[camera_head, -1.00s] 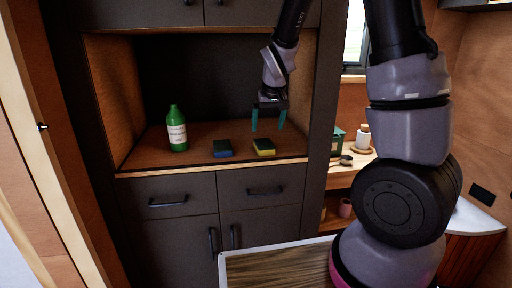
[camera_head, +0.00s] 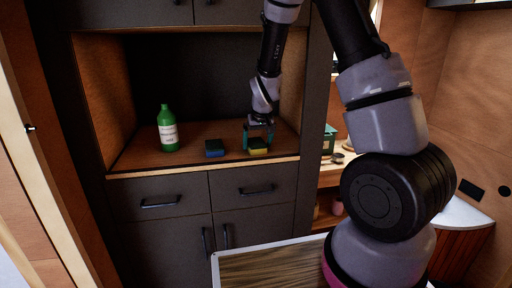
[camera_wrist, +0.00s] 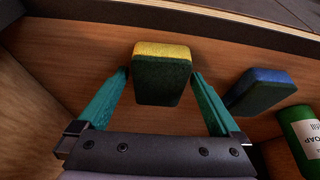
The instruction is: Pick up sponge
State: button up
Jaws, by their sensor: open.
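A sponge with a yellow layer and a dark green layer (camera_head: 258,147) lies on the wooden shelf of the cabinet niche. It also shows in the wrist view (camera_wrist: 162,75). A second sponge, blue and dark (camera_head: 215,149), lies to its left on the shelf; in the wrist view it is on the right (camera_wrist: 259,91). My gripper (camera_head: 258,140) is down at the yellow sponge. In the wrist view my gripper (camera_wrist: 160,88) is open, with one teal finger on each side of the yellow sponge. Small gaps show between the fingers and the sponge.
A green soap bottle (camera_head: 168,130) stands at the left of the shelf (camera_head: 190,160). The niche has side walls and a cabinet above. A wooden-topped surface with a pale rim (camera_head: 268,262) is below in front. A green box (camera_head: 329,139) sits on the counter to the right.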

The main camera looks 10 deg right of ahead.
aim_at(257, 144)
jog(key=c, duration=1.1)
notch_tip(257, 144, up, 10)
jog(key=shift+r, duration=0.1)
jog(key=shift+c, duration=0.3)
